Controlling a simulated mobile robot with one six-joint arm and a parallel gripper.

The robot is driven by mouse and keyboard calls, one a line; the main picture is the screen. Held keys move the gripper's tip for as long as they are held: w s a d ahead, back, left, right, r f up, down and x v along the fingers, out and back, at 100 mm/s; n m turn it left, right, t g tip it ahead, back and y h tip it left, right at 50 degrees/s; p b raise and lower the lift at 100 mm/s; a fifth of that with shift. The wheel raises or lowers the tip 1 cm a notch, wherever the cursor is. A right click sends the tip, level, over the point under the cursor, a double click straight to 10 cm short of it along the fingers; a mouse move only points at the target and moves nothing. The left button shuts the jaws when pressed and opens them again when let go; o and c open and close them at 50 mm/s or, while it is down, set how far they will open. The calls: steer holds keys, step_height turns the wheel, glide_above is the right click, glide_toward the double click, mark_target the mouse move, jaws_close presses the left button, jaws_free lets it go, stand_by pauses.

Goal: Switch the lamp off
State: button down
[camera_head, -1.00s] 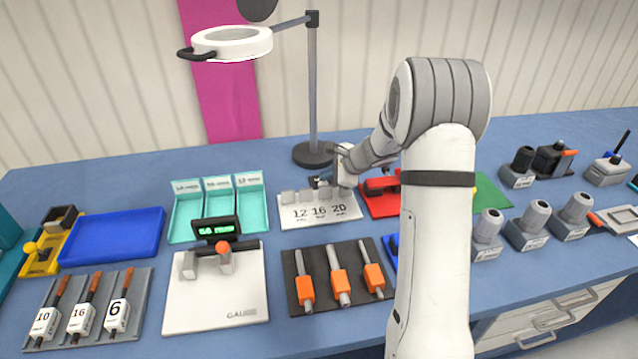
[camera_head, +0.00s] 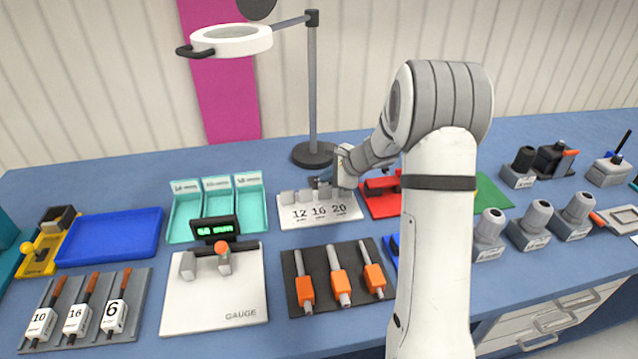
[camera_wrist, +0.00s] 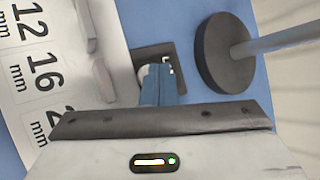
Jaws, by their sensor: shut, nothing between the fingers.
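The lamp has a white ring head (camera_head: 231,40) with a dark handle, hung from an arm on a grey pole (camera_head: 312,85). Its round dark base (camera_head: 313,155) stands at the back of the table, and shows at the upper right in the wrist view (camera_wrist: 222,52). A dark square plate with white marks (camera_wrist: 172,50) lies beside the base. My gripper (camera_wrist: 157,76) is shut and empty, its blue-grey fingers over this plate. They hide part of the plate, and I cannot tell whether they touch it. In the head view my gripper (camera_head: 320,182) is behind the numbered board.
The white board (camera_head: 318,212) marked 12, 16, 20 with grey blocks is close in front of my gripper. A red holder (camera_head: 382,205) stands to its right, teal bins (camera_head: 217,208) to its left. The lamp pole rises close behind.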

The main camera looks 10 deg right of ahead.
steer(key=shift+r, duration=0.2)
steer(key=shift+r+p, duration=2.05)
steer(key=shift+r, duration=1.05)
steer(key=shift+f, duration=0.1)
steer(key=s+a+r+n+g, duration=0.2)
steer(key=s+a+r+n, duration=0.3)
steer(key=s, duration=0.4)
steer(key=s+d+r+n+h, duration=0.1)
steer(key=s+n, duration=0.3)
steer(key=s, duration=0.5)
steer(key=s+d+r+n+g+h, duration=0.1)
steer(key=s+n+h, duration=0.2)
steer(key=s, duration=0.7)
steer(key=s+d+r+n+h, duration=0.1)
steer(key=s+r+n+h, duration=0.1)
steer(key=s+n, duration=0.4)
steer(key=s, duration=0.3)
steer(key=shift+s+n+g, duration=0.2)
steer(key=shift+n+g, duration=0.1)
steer(key=shift+g, duration=0.1)
